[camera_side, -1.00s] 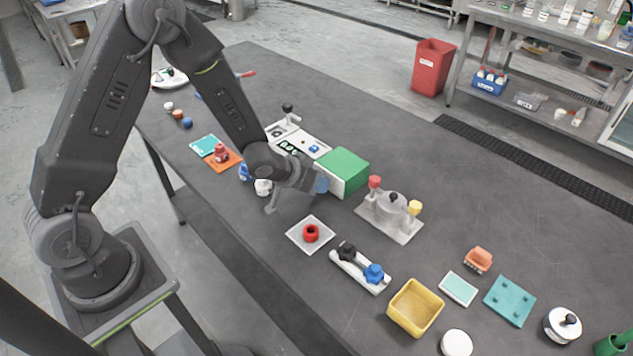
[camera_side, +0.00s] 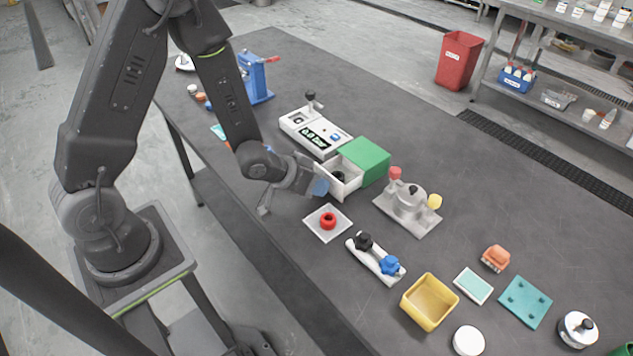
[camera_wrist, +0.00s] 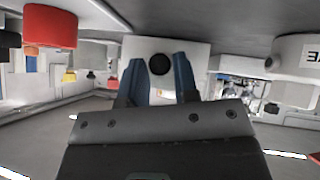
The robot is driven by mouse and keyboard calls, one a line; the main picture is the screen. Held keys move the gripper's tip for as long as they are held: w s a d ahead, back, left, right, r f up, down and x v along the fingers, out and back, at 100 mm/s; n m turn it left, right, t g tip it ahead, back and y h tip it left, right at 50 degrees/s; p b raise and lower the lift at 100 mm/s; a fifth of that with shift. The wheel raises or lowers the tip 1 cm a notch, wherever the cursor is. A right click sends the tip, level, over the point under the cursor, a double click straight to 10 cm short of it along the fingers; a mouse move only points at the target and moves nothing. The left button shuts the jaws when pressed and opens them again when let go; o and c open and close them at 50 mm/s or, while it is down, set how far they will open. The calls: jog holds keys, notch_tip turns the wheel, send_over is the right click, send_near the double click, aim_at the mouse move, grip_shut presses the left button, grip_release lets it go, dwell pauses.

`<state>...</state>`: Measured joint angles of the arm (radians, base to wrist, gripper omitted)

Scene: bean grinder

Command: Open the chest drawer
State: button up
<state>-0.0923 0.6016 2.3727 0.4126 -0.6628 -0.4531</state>
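The chest is a green box (camera_side: 366,158) with a white drawer (camera_side: 347,181) that stands pulled out from its front, toward my arm. A dark round thing is visible inside the drawer in the side view. My gripper (camera_side: 318,187) is right at the drawer's front. In the wrist view the white drawer front (camera_wrist: 190,55) is straight ahead with its round black knob (camera_wrist: 160,64). The side view hides the knob behind the gripper.
A white scale-like device (camera_side: 316,133) stands behind the drawer. A grey base with red and yellow knobs (camera_side: 408,207) stands right of the chest. A yellow bin (camera_side: 429,301) is farther right.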

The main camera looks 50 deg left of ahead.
jog(key=o, duration=0.3)
jog(key=shift+o, duration=0.2)
jog(key=shift+v, duration=3.8)
notch_tip(320, 180, up, 13)
jog(key=s+a+g+y, duration=0.1)
jog(key=s+a+y, duration=0.1)
jog(key=s+y, duration=0.15)
jog(key=s+d+r+m+g+h, duration=0.1)
jog(key=s+d+r+g, duration=0.1)
jog(key=s+r, duration=0.5)
jog(key=s+d, duration=0.1)
jog(key=s, duration=0.2)
jog(key=shift+r, duration=0.25)
